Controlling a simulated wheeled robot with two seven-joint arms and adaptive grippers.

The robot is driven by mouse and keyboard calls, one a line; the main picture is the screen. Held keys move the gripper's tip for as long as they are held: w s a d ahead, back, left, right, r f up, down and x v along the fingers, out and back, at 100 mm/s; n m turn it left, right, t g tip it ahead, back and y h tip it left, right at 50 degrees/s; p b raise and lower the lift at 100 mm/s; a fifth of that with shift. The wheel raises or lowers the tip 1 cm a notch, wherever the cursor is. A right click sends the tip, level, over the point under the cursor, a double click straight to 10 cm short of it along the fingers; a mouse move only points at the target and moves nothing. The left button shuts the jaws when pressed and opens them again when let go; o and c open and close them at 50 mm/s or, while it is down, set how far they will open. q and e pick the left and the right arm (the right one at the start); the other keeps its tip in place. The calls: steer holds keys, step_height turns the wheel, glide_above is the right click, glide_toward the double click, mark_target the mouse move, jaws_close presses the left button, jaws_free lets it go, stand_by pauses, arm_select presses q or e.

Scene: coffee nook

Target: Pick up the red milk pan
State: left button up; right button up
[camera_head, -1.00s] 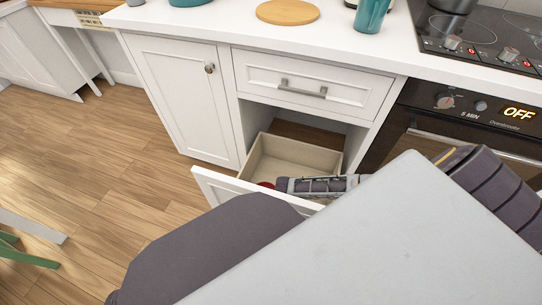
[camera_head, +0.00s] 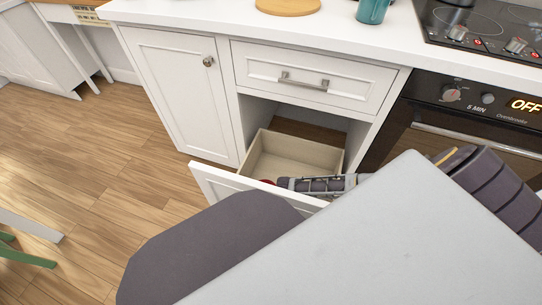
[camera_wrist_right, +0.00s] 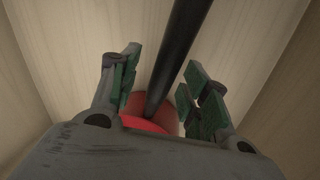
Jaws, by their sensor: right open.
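The red milk pan (camera_wrist_right: 150,122) is in the open lower drawer (camera_head: 262,158). In the right wrist view, its red body is partly hidden below my gripper, and its black handle (camera_wrist_right: 178,55) runs up between the fingers. A small red edge of the pan (camera_head: 268,182) shows in the head view, just behind the drawer front. My right gripper (camera_wrist_right: 163,90) is open, with one green-padded finger on each side of the handle. It also shows inside the drawer in the head view (camera_head: 290,185). My left gripper is not in view.
The drawer front (camera_head: 225,182) stands out from the white cabinet. A closed drawer (camera_head: 310,82) and the white counter (camera_head: 215,25) are above. An oven (camera_head: 450,125) is at the right. Wood floor (camera_head: 80,150) at the left is free.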

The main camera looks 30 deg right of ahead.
jaws_close()
steer(key=shift+r, duration=0.15)
stand_by(0.5)
